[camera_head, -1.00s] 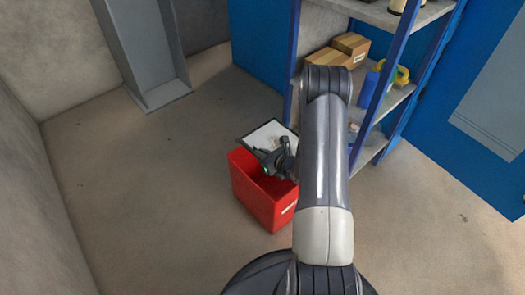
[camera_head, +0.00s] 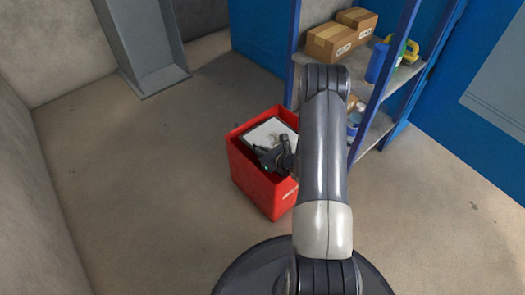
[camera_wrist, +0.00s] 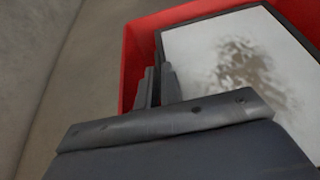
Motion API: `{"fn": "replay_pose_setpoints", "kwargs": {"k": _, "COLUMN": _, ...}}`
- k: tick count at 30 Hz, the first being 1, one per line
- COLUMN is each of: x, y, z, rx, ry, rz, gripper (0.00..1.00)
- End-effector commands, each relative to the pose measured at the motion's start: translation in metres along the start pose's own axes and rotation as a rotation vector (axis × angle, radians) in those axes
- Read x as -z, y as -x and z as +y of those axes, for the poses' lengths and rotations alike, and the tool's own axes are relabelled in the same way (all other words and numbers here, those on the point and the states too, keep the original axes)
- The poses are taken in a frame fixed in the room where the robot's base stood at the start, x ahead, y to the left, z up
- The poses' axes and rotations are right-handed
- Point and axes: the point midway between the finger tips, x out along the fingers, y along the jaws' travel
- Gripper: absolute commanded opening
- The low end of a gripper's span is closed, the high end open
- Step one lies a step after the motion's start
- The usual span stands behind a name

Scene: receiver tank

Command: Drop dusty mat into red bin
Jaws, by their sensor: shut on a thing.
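The dusty mat (camera_head: 268,131) is a flat white panel with a dark edge and a grey-brown smudge. It lies over the opening of the red bin (camera_head: 260,192) in the head view, within its rim as seen from above. In the wrist view the mat (camera_wrist: 205,55) fills the upper right, with the bin's red wall (camera_wrist: 135,60) behind and beside it. My gripper (camera_head: 268,158) is shut on the mat's near edge; it also shows in the wrist view (camera_wrist: 158,82). How deep the mat sits in the bin is hard to tell.
A blue-framed shelf (camera_head: 312,60) stands close behind and right of the bin, holding cardboard boxes (camera_head: 332,42) and a blue-and-yellow item (camera_head: 378,60). A grey metal column (camera_head: 145,45) stands at the back left. The floor left of the bin is clear.

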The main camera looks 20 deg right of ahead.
Motion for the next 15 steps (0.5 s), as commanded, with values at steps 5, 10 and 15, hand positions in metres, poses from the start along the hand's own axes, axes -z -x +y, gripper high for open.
{"fn": "replay_pose_setpoints", "kwargs": {"k": 5, "x": 0.0009, "y": -0.0007, "z": -0.0002, "rx": 0.000, "ry": 0.001, "rz": -0.001, "gripper": 0.00}}
{"fn": "replay_pose_setpoints", "kwargs": {"k": 10, "x": 0.0007, "y": -0.0006, "z": -0.0002, "rx": 0.000, "ry": 0.001, "rz": -0.001, "gripper": 0.08}}
{"fn": "replay_pose_setpoints", "kwargs": {"k": 15, "x": 0.0008, "y": -0.0006, "z": -0.0002, "rx": 0.000, "ry": 0.001, "rz": -0.001, "gripper": 0.22}}
